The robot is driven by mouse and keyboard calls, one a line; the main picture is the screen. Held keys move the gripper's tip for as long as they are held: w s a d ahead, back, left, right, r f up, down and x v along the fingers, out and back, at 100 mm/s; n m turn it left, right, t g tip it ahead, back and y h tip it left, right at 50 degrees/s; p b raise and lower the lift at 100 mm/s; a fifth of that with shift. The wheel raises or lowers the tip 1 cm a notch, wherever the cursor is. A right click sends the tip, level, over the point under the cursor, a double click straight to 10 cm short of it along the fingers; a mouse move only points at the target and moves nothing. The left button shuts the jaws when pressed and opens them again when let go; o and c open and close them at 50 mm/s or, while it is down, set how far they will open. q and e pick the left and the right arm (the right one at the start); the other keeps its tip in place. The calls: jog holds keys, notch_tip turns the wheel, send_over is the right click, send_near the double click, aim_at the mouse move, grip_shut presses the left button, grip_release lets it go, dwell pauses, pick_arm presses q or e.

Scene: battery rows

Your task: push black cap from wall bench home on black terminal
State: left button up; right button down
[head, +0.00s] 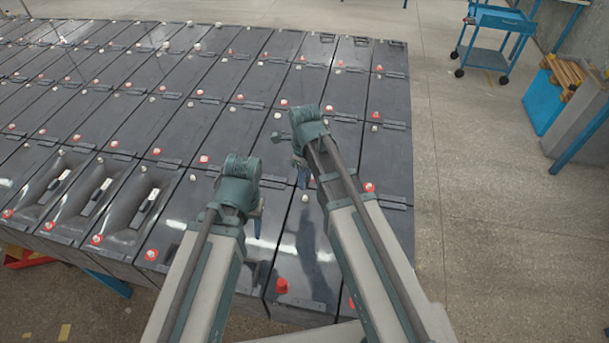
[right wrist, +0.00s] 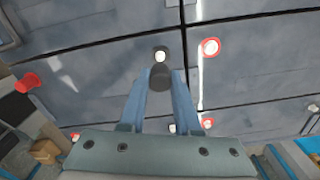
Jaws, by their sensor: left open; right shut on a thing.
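My right gripper (right wrist: 160,95) is shut on a small black cap (right wrist: 160,76) held between its blue fingertips. Just beyond the cap in the right wrist view is a bare pale terminal post (right wrist: 160,56); cap and post look apart, though the exact gap cannot be told. In the head view my right gripper (head: 302,178) points down over the battery block near its front right part, and its arm hides much of the spot. My left gripper (head: 257,222) is open over the batteries to the left, its fingers mostly hidden by its wrist.
Rows of dark batteries (head: 200,131) fill the left and middle, with red-ringed terminals and pale posts. A red cap (head: 282,286) stands near the front edge. Open floor lies to the right, with a blue cart (head: 497,20) and a crate of wooden pieces (head: 567,72) beyond.

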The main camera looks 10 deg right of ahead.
aim_at(252, 248)
pick_arm(q)
jog(key=shift+w+f+b, duration=0.1)
jog(key=shift+f+b, duration=0.35)
jog(key=shift+f, duration=0.15)
pick_arm(e)
jog(key=shift+f, duration=0.6)
pick_arm(q)
jog(key=shift+f+b, duration=1.65)
pick_arm(e)
jog(key=shift+f, duration=1.6)
pick_arm(q)
jog(key=shift+f+b, duration=1.4)
pick_arm(e)
jog(key=shift+f, duration=1.4)
jog(key=shift+c, duration=0.3)
grip_release()
pick_arm(q)
jog(key=shift+r, duration=0.1)
notch_tip(252, 248, up, 7)
jog(key=p, duration=0.7)
pick_arm(e)
jog(key=shift+r, duration=3.55)
